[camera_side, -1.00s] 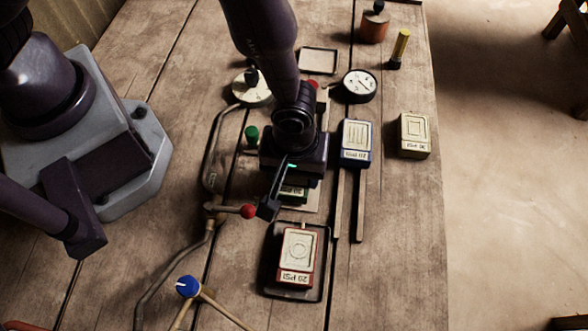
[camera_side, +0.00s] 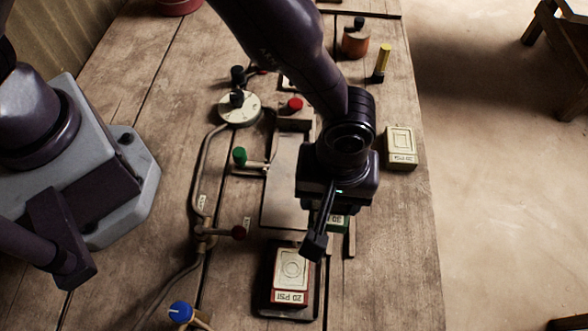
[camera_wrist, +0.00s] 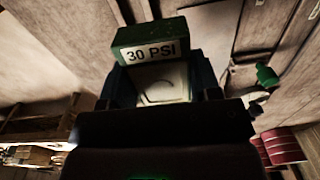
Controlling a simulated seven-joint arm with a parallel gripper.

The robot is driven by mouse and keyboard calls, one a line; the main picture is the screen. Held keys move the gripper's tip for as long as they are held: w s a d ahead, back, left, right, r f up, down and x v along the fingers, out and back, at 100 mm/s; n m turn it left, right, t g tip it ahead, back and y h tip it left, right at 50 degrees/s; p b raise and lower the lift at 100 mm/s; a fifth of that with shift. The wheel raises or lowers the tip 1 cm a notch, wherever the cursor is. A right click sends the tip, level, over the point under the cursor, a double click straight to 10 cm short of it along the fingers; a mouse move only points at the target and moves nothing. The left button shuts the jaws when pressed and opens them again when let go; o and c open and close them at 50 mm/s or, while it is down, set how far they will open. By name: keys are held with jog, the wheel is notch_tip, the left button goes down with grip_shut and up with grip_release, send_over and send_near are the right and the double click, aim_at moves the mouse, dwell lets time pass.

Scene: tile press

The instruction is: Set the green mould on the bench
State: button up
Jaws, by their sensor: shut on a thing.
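The green mould shows below my gripper in the side view (camera_side: 340,222), mostly hidden by the gripper. In the wrist view the green mould (camera_wrist: 150,40) fills the top middle, with a "30 PSI" label and a pale face. My gripper (camera_side: 333,212) is shut on it, right of the grey press plate and near the dark rails. The wooden bench (camera_side: 392,240) lies beneath. I cannot tell the gap between mould and bench.
A red mould (camera_side: 291,275) sits in a dark tray (camera_side: 266,292) at the front. A cream mould (camera_side: 401,147) lies at the right. The press plate (camera_side: 287,185) looks bare. The bench's front right is clear.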

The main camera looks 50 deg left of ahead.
jog(key=shift+n, duration=0.3)
jog(key=shift+w+d+f, duration=0.25)
jog(key=shift+d+f, duration=0.15)
jog(key=shift+f, duration=0.5)
jog(key=shift+w+d+f, duration=0.2)
jog(key=shift+d+f, duration=0.2)
jog(key=shift+f, duration=0.55)
jog(key=shift+w+d+f, duration=0.25)
jog(key=shift+d+f, duration=0.15)
jog(key=shift+f, duration=0.5)
jog(key=shift+f, duration=0.35)
jog(key=o, duration=1.2)
